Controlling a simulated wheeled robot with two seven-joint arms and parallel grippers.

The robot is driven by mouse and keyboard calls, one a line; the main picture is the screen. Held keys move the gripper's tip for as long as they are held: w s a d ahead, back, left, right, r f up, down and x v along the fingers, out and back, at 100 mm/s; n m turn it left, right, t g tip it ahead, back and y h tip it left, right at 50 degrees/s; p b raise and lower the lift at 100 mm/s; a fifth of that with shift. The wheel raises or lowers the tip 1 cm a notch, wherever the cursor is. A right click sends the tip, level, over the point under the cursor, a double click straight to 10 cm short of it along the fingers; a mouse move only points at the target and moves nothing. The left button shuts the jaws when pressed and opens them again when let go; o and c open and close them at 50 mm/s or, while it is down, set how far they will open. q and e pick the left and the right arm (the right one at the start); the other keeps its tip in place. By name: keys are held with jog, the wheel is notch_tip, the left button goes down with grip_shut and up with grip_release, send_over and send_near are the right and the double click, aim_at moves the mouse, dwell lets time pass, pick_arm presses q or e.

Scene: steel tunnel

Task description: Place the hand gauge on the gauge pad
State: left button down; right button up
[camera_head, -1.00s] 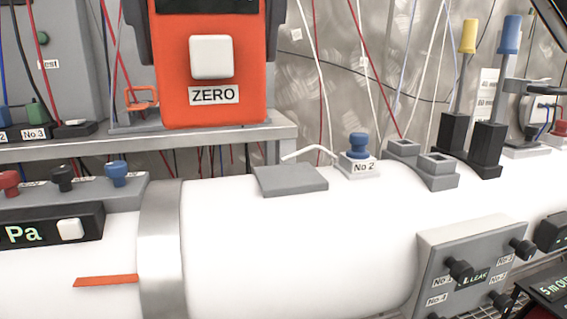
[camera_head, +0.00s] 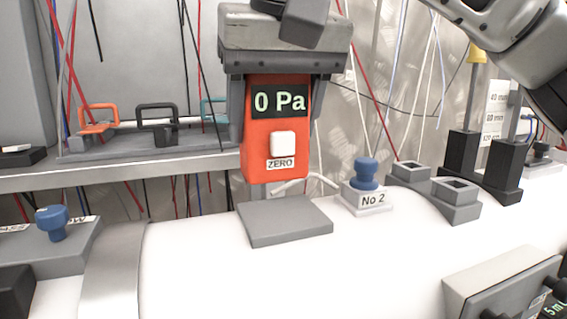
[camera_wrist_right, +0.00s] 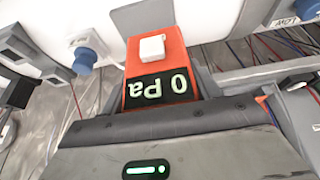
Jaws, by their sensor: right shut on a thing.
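The hand gauge (camera_head: 275,140) is an orange box with a display reading 0 Pa and a white button over the label ZERO. It hangs upright in the jaws of my right gripper (camera_head: 278,105), with a dark finger on each side. The gauge pad (camera_head: 285,222) is a flat grey plate on top of the white tube. In the head view the gauge's lower end is just above the pad's back edge; I cannot tell the exact gap. The right wrist view shows the gauge (camera_wrist_right: 155,65) below the gripper body. My left gripper is not in view.
A blue knob on a block labelled No 2 (camera_head: 366,180) stands right of the pad. Grey sockets (camera_head: 445,195) and black upright holders (camera_head: 480,165) are farther right. A shelf (camera_head: 150,170) with coloured handles is behind left. Cables hang behind.

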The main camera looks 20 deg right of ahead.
aim_at(283, 161)
jog(key=shift+w+d+f, duration=0.25)
jog(key=shift+d+f, duration=0.05)
jog(key=shift+f, duration=0.15)
jog(key=shift+w+d+f, duration=0.25)
jog(key=shift+f, duration=0.15)
jog(key=shift+w+d+f, duration=0.1)
jog(key=shift+f, duration=0.85)
jog(key=shift+w+d+f, duration=0.1)
jog(key=shift+f, duration=0.8)
jog(key=shift+b, duration=0.3)
jog(key=shift+f, duration=0.2)
jog(key=o, duration=1.2)
